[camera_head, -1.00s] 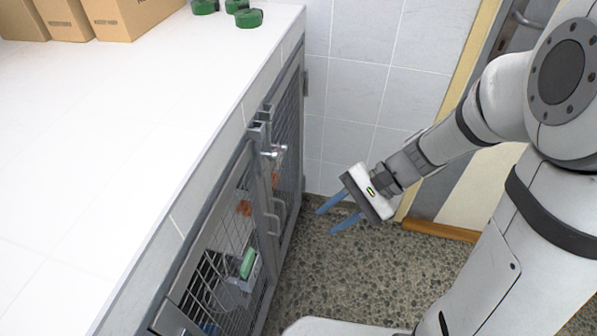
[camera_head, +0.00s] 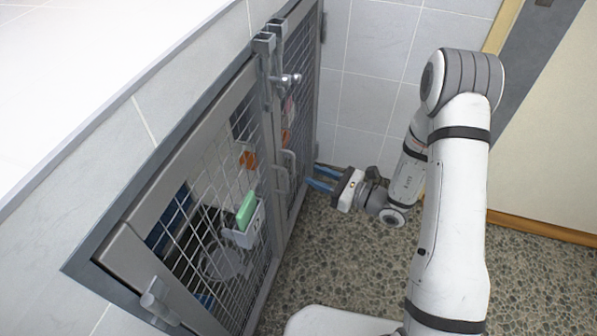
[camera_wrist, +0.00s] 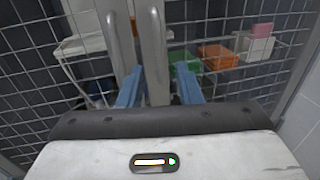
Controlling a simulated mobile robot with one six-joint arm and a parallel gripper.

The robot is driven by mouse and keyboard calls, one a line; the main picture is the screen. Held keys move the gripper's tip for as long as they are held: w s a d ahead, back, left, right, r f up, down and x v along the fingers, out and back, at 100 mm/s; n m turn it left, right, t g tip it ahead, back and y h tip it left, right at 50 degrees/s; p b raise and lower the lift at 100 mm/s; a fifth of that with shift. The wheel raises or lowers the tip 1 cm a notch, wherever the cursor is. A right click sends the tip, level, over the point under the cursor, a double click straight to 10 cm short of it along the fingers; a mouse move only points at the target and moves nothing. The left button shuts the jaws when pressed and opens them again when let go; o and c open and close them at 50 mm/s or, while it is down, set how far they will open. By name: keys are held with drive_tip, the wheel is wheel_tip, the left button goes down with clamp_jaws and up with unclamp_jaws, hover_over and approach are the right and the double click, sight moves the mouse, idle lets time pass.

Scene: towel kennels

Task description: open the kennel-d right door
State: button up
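The kennel's right mesh door (camera_head: 300,95) is shut, beside the left mesh door (camera_head: 215,200). Its vertical grey bar handle (camera_head: 291,168) stands by the middle seam, next to the left door's handle (camera_head: 281,180). My gripper (camera_head: 316,179) is open with blue fingers pointing at the handles, just to their right in the head view. In the wrist view the right door's handle (camera_wrist: 154,50) runs down between the two fingers, and the left door's handle (camera_wrist: 118,45) is left of them. No grip shows. A latch with a metal knob (camera_head: 288,79) sits high at the seam.
A white holder with a green item (camera_head: 246,212) is at the left door. Behind the mesh are a green bin (camera_wrist: 184,70) and orange bins (camera_wrist: 236,50). A tiled wall (camera_head: 375,70) stands close on the right. Pebbled floor (camera_head: 340,260) is clear in front.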

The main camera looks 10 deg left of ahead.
drive_tip(key=b+x, duration=0.1)
drive_tip(key=x, duration=0.5)
drive_tip(key=shift+a, duration=0.15)
clamp_jaws()
idle(0.4)
